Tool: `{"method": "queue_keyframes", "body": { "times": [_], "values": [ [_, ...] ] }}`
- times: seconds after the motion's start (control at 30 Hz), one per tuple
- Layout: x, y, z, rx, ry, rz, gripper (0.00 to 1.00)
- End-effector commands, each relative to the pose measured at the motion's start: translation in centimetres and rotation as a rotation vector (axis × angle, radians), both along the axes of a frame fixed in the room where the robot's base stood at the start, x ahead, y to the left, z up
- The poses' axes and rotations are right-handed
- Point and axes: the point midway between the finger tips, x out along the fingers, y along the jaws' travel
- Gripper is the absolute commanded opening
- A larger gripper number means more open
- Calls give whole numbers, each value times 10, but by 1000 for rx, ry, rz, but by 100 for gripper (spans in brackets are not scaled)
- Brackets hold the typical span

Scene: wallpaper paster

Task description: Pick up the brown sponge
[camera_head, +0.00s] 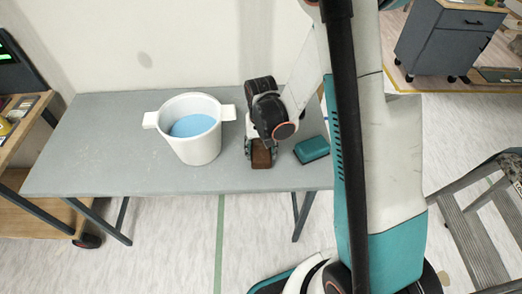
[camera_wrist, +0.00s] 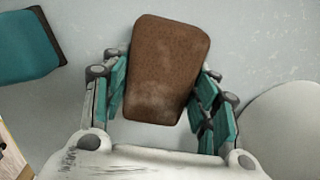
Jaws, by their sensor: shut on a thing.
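The brown sponge (camera_head: 262,158) is at the front part of the grey table, below my gripper (camera_head: 261,148). In the wrist view the sponge (camera_wrist: 165,70) sits between the two teal-padded fingers of my gripper (camera_wrist: 165,95), with a finger against each side. My gripper is shut on the sponge. The sponge is upright in the picture, wider at the far end. The head view does not clearly show whether its underside touches the table.
A white two-handled bucket (camera_head: 203,150) with blue content stands left of the sponge on the grey table (camera_head: 90,150). A teal block (camera_head: 312,149) lies just right of the sponge, and also shows in the wrist view (camera_wrist: 25,48). The table's left side is clear.

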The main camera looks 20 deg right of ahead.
Motion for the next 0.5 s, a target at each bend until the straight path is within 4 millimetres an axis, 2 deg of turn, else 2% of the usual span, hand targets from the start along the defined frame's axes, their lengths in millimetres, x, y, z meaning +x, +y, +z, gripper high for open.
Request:
{"method": "queue_keyframes", "body": {
  "times": [0.17, 0.27, 0.5],
  "values": [
    [0, 0, 20, 0, 0, 0, 34],
    [0, 0, 39, 0, 0, 0, 34],
    [-1, 0, 105, 0, 0, 0, 34]
  ]
}}
